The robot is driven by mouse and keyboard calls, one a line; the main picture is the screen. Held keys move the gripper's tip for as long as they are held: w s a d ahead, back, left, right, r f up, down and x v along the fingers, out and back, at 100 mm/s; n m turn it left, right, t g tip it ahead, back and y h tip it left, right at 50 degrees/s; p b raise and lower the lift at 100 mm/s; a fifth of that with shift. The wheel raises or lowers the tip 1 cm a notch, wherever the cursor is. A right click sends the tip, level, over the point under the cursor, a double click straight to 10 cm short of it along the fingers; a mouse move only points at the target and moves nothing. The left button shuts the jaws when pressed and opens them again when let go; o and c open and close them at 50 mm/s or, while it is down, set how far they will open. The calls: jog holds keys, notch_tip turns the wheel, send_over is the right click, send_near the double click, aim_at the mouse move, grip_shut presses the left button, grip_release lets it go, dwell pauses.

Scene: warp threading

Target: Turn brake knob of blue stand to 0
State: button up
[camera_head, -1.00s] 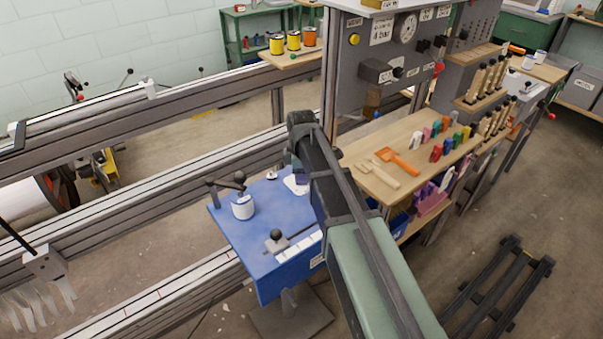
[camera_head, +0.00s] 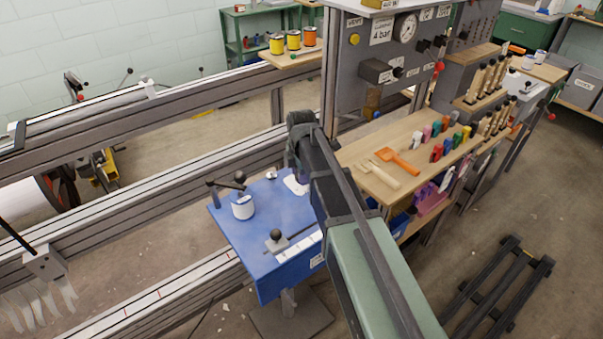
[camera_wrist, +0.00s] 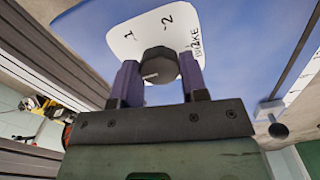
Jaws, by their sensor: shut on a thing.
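The blue stand (camera_head: 262,240) stands in the lower middle of the head view, with my arm reaching over its far right corner. In the wrist view, the brake knob (camera_wrist: 160,64) is a dark faceted knob with a light pointer line. It sits on a white label plate (camera_wrist: 178,30) with the marks 1 and 2 and the word BRAKE. My gripper (camera_wrist: 161,82) is shut on the knob, one purple finger on each side. The pointer line points to the left in the wrist view. No 0 mark shows; part of the plate is hidden. My arm hides the knob in the head view.
On the stand are a white cup-like holder with a crank (camera_head: 243,207) and a slider knob on a scale (camera_head: 276,241). Long metal rails run behind and left. A wooden shelf (camera_head: 385,180) with tools and coloured clips is to the right.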

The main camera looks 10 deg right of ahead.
jog(key=shift+s, duration=0.1)
jog(key=o, duration=0.9)
notch_tip(320, 180, up, 11)
jog(key=p, duration=1)
jog(key=shift+f+p, duration=0.1)
jog(key=shift+p, duration=0.3)
